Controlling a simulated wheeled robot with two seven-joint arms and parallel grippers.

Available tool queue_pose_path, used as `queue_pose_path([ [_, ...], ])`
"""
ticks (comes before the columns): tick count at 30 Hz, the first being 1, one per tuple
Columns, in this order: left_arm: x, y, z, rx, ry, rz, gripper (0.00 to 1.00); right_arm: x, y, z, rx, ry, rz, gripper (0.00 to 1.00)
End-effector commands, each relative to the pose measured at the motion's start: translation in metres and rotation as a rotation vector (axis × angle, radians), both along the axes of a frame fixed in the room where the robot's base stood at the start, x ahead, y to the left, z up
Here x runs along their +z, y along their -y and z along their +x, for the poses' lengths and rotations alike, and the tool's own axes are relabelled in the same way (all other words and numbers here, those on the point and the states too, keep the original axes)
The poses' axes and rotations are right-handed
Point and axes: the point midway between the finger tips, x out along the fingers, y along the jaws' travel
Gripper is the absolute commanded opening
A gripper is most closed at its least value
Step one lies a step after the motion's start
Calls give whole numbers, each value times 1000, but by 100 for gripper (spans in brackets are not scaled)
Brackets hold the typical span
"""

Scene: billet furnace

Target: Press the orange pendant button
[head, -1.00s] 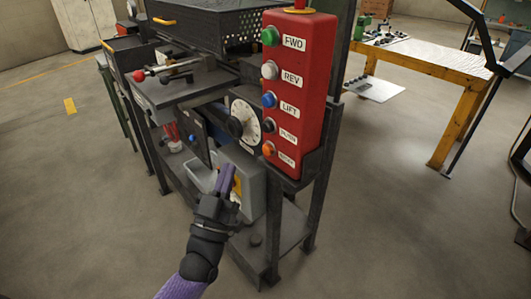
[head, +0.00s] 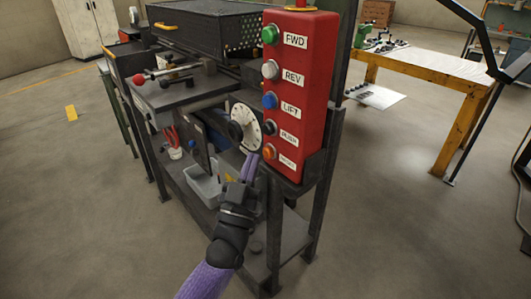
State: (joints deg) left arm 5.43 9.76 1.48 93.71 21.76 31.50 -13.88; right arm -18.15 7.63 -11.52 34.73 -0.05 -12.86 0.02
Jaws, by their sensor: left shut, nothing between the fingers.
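The red pendant box (head: 308,100) stands upright at the front right corner of the dark metal bench. Its buttons run down its left face: green FWD (head: 270,35), white REV (head: 270,70), blue LIFT (head: 270,101), black PUSH (head: 269,130) and, lowest, the orange button (head: 269,152). My left gripper (head: 251,158) comes up from below, its purple fingers shut and empty. The fingertips are just left of the orange button and slightly lower; whether they touch it I cannot tell. The button's face is visible. My right gripper is not in view.
A white dial (head: 245,127) with a black knob sits just left of the pendant. A grey bin (head: 203,187) is on the lower shelf. A yellow-legged table (head: 460,120) stands at right, with open floor between.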

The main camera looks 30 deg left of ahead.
Motion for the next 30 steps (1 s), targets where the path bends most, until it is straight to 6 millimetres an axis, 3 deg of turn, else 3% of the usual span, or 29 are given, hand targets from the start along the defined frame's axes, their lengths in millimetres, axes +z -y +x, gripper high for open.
queue_pose_path([
  [12,0,0,0,0,0,0,0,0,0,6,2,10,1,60],
  [30,0,0,0,0,0,0,0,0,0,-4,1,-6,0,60],
])
